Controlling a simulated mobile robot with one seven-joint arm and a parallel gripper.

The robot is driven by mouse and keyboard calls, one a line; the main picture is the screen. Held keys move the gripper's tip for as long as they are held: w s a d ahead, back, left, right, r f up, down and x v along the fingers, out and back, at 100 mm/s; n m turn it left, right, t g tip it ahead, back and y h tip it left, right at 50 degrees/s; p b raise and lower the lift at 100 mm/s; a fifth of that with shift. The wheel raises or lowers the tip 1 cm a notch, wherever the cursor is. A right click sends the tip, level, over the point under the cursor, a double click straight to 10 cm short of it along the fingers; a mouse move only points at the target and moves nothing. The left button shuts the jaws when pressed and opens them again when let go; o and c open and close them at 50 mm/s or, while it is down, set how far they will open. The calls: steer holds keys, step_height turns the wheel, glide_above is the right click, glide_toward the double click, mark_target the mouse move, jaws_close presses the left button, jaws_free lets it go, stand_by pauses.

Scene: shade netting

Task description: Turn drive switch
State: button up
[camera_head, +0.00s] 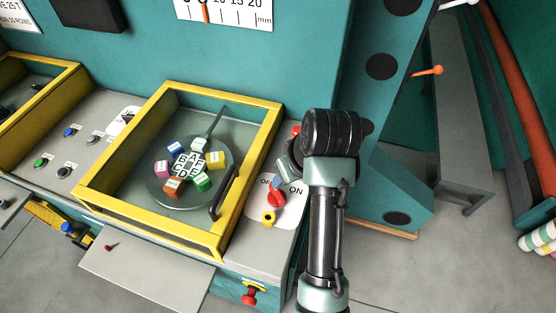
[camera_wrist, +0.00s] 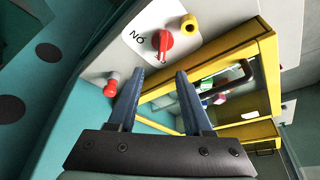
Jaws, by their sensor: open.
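The drive switch is a red rotary knob (camera_head: 276,199) on a white plate marked "ON", with a partly covered label on its left. It also shows in the wrist view (camera_wrist: 163,41), beyond the fingertips and apart from them. My gripper (camera_wrist: 160,78) is open, with two blue fingers and nothing between them. In the head view my wrist and arm hide most of the gripper; a bit of blue finger shows just above the red knob. The knob's exact pointing direction is hard to tell.
A yellow key-like part (camera_head: 268,217) sits just below the knob. A yellow-framed clear cover (camera_head: 222,240) with a black handle (camera_head: 222,193) stands left of it, over a pan of lettered cubes. A red knob (camera_wrist: 111,88) lies beside the gripper. A teal upright (camera_head: 375,120) stands right.

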mark_target(277, 192)
steer(key=x, duration=0.4)
steer(key=p+x, duration=0.1)
steer(key=x, duration=0.3)
steer(key=p+x, duration=0.1)
steer(key=x, duration=0.3)
steer(key=shift+s+a+f, duration=0.1)
steer(key=shift+s, duration=0.2)
jaws_close()
